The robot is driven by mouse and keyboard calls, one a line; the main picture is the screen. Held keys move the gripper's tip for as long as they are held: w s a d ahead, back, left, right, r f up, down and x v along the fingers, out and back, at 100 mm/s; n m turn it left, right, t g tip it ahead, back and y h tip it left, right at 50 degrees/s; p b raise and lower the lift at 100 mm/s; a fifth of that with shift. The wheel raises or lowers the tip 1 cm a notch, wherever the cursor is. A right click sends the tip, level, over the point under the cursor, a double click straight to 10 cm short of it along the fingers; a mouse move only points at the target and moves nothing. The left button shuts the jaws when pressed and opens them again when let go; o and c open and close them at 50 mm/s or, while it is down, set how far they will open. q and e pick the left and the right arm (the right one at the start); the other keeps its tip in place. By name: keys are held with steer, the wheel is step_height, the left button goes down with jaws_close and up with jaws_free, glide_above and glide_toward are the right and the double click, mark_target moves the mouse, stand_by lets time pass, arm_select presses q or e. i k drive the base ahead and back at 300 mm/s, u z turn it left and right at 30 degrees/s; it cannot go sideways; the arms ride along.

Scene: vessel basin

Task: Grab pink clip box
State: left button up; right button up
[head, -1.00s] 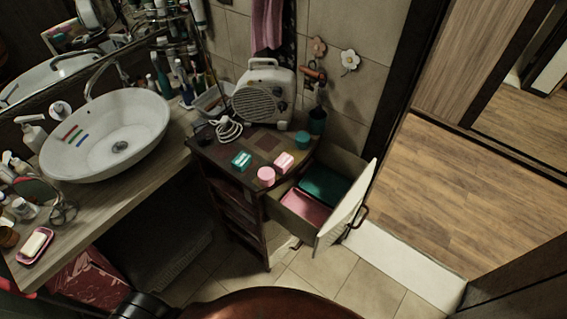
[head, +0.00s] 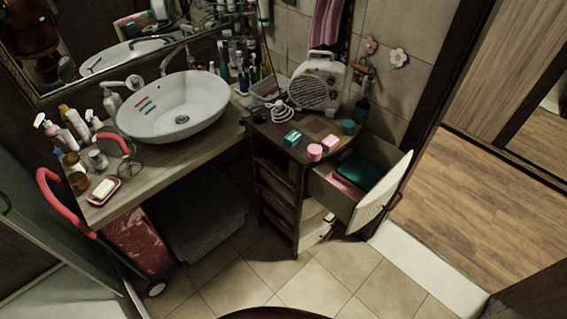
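A small pink box with a pale label (head: 330,143) lies on top of the dark wooden cabinet (head: 262,130), near its front right edge. A round pink container (head: 314,153) stands just left of it, very close. A green box with a pale label (head: 292,138) lies further left, and a round green container (head: 347,127) stands behind to the right. Neither of my grippers is in view.
The cabinet's top drawer (head: 370,207) is pulled open, with a pink tray (head: 345,186) and a green tray (head: 359,172) inside. A white heater (head: 318,84) stands behind. The sink counter (head: 150,171) is left; tiled floor (head: 310,285) in front is clear.

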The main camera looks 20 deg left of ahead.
mark_target(331, 142)
steer(key=u, duration=0.05)
steer(key=k, duration=0.45)
steer(key=u, duration=1.2)
steer(key=i, duration=1.4)
steer(key=z, duration=0.6)
